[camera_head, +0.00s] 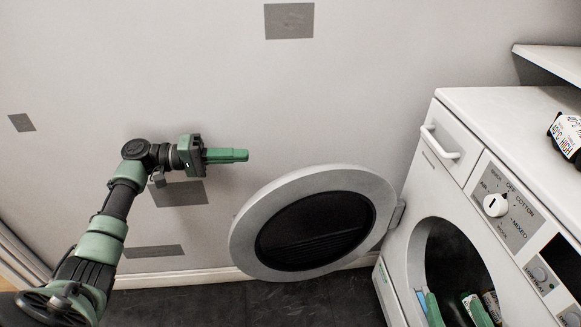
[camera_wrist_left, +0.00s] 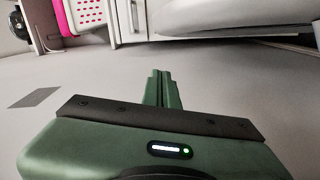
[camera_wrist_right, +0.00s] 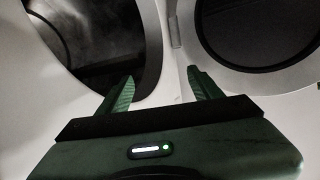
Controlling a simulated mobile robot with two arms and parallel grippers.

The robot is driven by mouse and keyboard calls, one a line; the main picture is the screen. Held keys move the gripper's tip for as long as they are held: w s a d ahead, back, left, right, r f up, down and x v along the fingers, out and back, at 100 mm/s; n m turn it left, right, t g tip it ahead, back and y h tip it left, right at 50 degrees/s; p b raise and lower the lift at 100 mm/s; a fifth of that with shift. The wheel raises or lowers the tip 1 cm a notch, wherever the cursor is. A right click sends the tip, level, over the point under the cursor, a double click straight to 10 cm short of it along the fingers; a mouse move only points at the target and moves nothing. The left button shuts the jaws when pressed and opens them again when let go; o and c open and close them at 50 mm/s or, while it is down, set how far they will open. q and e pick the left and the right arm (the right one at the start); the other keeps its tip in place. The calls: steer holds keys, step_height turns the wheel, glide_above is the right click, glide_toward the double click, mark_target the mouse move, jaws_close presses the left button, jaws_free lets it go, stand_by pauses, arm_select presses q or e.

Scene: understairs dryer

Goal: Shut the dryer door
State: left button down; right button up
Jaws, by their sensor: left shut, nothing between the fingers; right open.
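The white dryer (camera_head: 452,180) stands at the right in the head view. Its round door (camera_head: 315,222), a pale ring with dark glass, is swung wide open to the left of the drum opening (camera_head: 455,262). My left gripper (camera_head: 247,156) is shut and empty, above and left of the door and apart from it. My right gripper (camera_wrist_right: 162,80) is open and empty in the right wrist view, in front of the dryer face. Its fingers lie between the drum opening (camera_wrist_right: 95,45) and the door (camera_wrist_right: 262,35). Contact with the dryer cannot be told.
A grey wall with darker patches is behind. A bottle (camera_head: 566,136) lies on the dryer top, below a white shelf (camera_head: 553,62). Green and labelled shapes show in the lower drum opening; some may be my fingers.

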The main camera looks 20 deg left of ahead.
arm_select(q)
steer(key=w+d+f+b, duration=0.1)
steer(key=w+d, duration=0.1)
steer(key=d, duration=0.9)
steer(key=shift+f, duration=0.25)
arm_select(e)
steer(key=shift+w+a+r+t+y, duration=0.15)
steer(key=shift+w+a+r+t, duration=0.15)
steer(key=shift+r+t, duration=0.45)
steer(key=shift+w+a+r+t+y, duration=0.2)
steer(key=shift+w+r+t, duration=0.1)
steer(key=shift+r, duration=0.7)
steer(key=shift+w+a+r+t+y, duration=0.15)
steer(key=shift+w+a+r+t, duration=0.1)
steer(key=shift+r+t, duration=0.5)
steer(key=shift+r, duration=0.15)
steer(key=shift+g, duration=0.3)
